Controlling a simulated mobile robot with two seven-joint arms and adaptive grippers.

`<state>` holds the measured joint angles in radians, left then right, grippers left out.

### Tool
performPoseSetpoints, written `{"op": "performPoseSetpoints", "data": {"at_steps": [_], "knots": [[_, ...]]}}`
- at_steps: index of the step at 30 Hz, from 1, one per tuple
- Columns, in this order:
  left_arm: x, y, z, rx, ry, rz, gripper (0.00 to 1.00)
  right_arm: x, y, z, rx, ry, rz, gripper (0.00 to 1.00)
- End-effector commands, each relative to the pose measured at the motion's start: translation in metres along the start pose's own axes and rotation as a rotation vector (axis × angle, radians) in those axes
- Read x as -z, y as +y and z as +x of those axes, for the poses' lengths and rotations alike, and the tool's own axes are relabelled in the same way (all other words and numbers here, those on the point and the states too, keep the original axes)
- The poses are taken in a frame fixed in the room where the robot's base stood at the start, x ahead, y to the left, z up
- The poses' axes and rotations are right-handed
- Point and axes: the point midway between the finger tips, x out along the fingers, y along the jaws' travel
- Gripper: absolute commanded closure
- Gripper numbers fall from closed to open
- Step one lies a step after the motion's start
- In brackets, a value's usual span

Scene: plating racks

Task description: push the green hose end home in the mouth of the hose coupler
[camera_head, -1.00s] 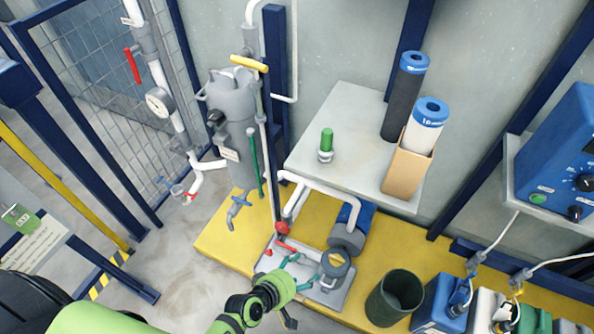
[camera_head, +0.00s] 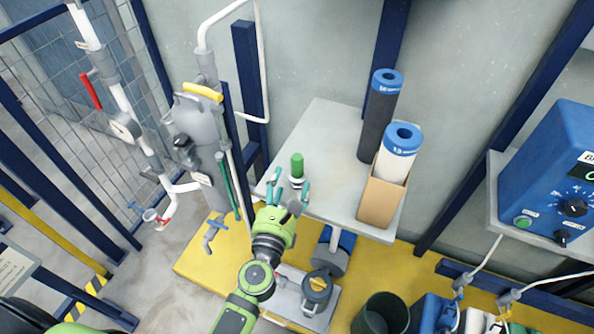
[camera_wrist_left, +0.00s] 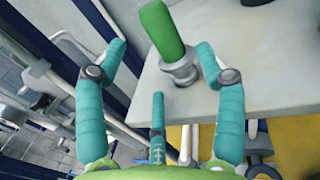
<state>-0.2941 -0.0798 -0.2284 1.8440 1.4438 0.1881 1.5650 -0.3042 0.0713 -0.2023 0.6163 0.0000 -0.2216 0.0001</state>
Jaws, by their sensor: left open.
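The green hose end (camera_head: 297,162) is a short green cylinder standing near the front left corner of the grey shelf. Its lower end is at the grey metal hose coupler (camera_head: 296,182); how deep it sits in the mouth cannot be told. In the left wrist view the hose end (camera_wrist_left: 161,30) rises from the coupler (camera_wrist_left: 182,72) and appears tilted. My left gripper (camera_head: 288,186) is open and empty at the shelf's front edge, its teal fingers (camera_wrist_left: 160,58) spread on the near side of the coupler, apparently not touching it. My right gripper is not in view.
The grey shelf (camera_head: 330,140) has clear room behind the hose end. A cardboard box (camera_head: 380,203) with a white filter roll and a dark roll (camera_head: 380,125) stand to its right. A grey filter housing (camera_head: 197,120) with pipes and a thin green tube (camera_head: 228,185) is at left.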

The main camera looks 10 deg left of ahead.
Motion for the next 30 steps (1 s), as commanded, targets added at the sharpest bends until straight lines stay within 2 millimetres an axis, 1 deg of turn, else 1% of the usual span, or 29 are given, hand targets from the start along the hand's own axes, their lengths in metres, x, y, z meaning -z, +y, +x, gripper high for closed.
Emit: {"op": "performPoseSetpoints", "data": {"at_steps": [4, 9, 12, 20, 21, 23, 24, 25, 26, 30], "knots": [[0.001, -0.002, 0.018, 0.001, -0.002, 0.003, 0.3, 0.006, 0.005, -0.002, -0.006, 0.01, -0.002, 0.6], [0.003, -0.004, 0.044, 0.002, -0.002, 0.006, 0.3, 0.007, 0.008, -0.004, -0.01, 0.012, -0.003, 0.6], [0.004, -0.004, 0.054, 0.002, -0.001, 0.006, 0.3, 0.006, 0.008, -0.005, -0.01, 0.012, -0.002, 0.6], [0.005, -0.004, 0.057, 0.002, 0.001, 0.007, 0.3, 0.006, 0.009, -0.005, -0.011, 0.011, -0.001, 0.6], [0.005, -0.004, 0.056, 0.002, 0.0, 0.007, 0.38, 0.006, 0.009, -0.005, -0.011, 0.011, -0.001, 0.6], [0.005, -0.004, 0.056, 0.002, 0.0, 0.007, 0.62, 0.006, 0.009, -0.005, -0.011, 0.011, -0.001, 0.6], [0.005, -0.004, 0.056, 0.003, 0.0, 0.007, 0.78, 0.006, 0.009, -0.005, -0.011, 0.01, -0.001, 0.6], [0.005, -0.004, 0.056, 0.003, 0.0, 0.007, 0.9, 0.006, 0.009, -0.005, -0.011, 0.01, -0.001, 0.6], [0.005, -0.004, 0.056, 0.003, 0.0, 0.007, 0.96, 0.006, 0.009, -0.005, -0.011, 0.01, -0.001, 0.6], [0.004, -0.004, 0.057, 0.003, -0.002, 0.007, 0.96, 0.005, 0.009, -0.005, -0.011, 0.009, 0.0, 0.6]]}}
